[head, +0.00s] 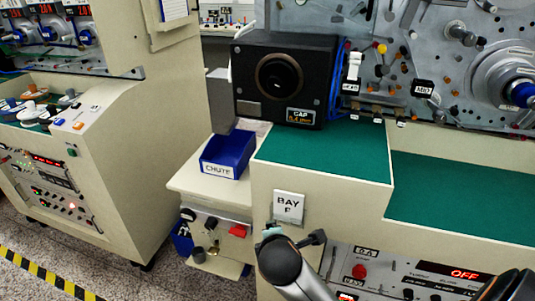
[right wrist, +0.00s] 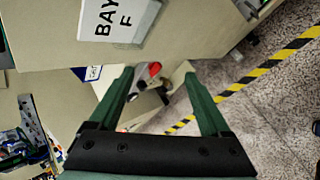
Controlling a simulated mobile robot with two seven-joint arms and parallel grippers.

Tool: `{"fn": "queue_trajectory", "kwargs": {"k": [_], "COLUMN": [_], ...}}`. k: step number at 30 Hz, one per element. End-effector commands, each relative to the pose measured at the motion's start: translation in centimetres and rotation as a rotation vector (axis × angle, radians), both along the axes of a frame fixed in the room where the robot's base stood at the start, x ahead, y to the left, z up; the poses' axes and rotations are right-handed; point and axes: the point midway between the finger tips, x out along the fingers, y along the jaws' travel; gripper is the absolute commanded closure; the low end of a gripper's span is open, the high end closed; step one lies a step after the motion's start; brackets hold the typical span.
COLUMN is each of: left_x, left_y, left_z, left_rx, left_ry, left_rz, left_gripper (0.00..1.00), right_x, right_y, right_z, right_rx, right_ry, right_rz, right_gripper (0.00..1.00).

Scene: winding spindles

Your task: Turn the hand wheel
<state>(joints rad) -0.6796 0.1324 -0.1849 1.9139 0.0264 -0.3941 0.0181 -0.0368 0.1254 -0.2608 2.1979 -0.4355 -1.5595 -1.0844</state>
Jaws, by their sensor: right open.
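No part in view can be told for sure as the hand wheel. A black box (head: 310,62) with a dark round ring (head: 279,77) on its front stands on the green-topped bench. A large metal disc with a blue hub (head: 523,94) is on the upright panel at the far right. My right gripper (right wrist: 157,80) is open and empty in the right wrist view, its two green fingers apart. Its arm is in front of the bench, just below the BAY F sign (head: 288,206), and its fingers are mostly hidden in the head view. My left gripper is not in view.
A blue CHUTE bin (head: 228,150) sits on a low side unit with a red control (head: 237,231); the control also shows beyond my fingers in the right wrist view (right wrist: 154,69). A control cabinet (head: 150,130) stands left. Yellow-black tape (head: 40,277) marks the floor.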

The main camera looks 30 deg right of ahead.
Motion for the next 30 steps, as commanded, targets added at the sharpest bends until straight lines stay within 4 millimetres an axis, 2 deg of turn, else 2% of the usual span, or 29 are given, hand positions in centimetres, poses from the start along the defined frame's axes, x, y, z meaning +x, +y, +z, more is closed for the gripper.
{"fn": "queue_trajectory", "kwargs": {"k": [1,3,5,9,15,18,22,26,30], "left_x": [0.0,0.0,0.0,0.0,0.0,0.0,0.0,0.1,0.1], "left_y": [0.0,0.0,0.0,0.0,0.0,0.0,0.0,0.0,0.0], "left_z": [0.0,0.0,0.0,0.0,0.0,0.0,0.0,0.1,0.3], "left_rx": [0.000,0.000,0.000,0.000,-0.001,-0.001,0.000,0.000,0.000], "left_ry": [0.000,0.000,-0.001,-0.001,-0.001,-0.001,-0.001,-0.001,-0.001], "left_rz": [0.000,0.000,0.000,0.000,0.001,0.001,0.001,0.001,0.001], "left_gripper": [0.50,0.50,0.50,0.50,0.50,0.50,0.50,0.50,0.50], "right_x": [2.0,4.3,6.1,9.7,12.5,13.0,13.2,13.6,14.9], "right_y": [-0.4,-1.1,-1.6,-2.6,-3.4,-3.6,-3.8,-4.3,-5.9], "right_z": [2.0,4.6,7.1,13.5,22.5,25.7,28.0,28.5,28.5], "right_rx": [-0.115,-0.292,-0.446,-0.806,-1.239,-1.380,-1.474,-1.497,-1.495], "right_ry": [-0.007,0.007,0.025,0.100,0.273,0.359,0.429,0.452,0.453], "right_rz": [0.062,0.146,0.208,0.311,0.356,0.352,0.342,0.340,0.341], "right_gripper": [0.19,0.19,0.19,0.19,0.19,0.19,0.19,0.19,0.19]}}
